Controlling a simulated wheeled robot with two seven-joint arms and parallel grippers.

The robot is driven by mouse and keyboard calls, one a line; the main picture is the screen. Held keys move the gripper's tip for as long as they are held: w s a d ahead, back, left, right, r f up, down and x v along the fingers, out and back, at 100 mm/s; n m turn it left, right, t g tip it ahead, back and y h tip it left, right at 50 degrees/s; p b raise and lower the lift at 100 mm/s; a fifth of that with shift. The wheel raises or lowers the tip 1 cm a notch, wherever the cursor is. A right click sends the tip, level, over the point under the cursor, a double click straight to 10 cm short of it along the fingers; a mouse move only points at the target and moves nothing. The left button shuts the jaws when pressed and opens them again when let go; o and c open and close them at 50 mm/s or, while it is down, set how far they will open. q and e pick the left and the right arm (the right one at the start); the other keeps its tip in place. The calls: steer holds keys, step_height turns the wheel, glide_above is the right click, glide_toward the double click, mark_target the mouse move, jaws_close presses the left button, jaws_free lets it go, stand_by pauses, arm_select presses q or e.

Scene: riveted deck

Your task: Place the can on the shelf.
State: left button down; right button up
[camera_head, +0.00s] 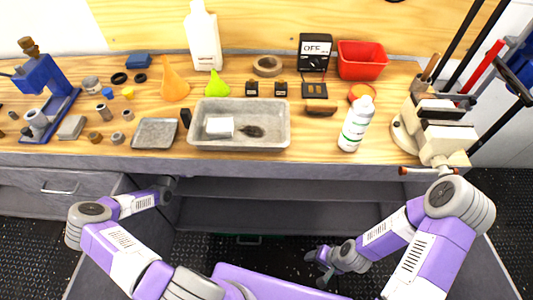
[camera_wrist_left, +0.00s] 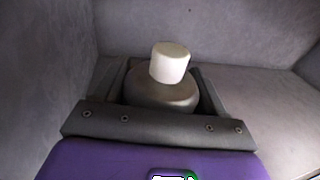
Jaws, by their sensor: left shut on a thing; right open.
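In the left wrist view my left gripper (camera_wrist_left: 163,108) is shut on a can (camera_wrist_left: 150,96) with a grey rounded shoulder and a white cap. The can's lower body is hidden by the gripper. Grey panels surround it there. In the head view my left gripper (camera_head: 167,188) reaches under the worktop at the left of the shelf opening, and the can cannot be made out. The grey shelf (camera_head: 285,189) runs below the worktop. My right gripper (camera_head: 325,264) is open and empty, low in front of the cabinet at the right.
The wooden worktop (camera_head: 335,140) above carries a metal tray (camera_head: 240,163), a white bottle (camera_head: 356,125), a red bin (camera_head: 361,60) and several small parts. A drawer front (camera_head: 60,187) is left of the opening. The middle of the shelf looks bare.

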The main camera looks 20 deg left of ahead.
arm_select(q)
steer(key=w+d+f+b, duration=0.1)
steer(key=w+d, duration=0.2)
steer(key=d, duration=0.5)
steer(key=w+d+f+b, duration=0.1)
steer(key=w+d, duration=0.3)
steer(key=d, duration=0.4)
steer(key=shift+d+f, duration=0.35)
steer(key=shift+f, duration=0.4)
steer(key=shift+c, duration=0.3)
jaws_free()
steer(key=shift+s, duration=0.1)
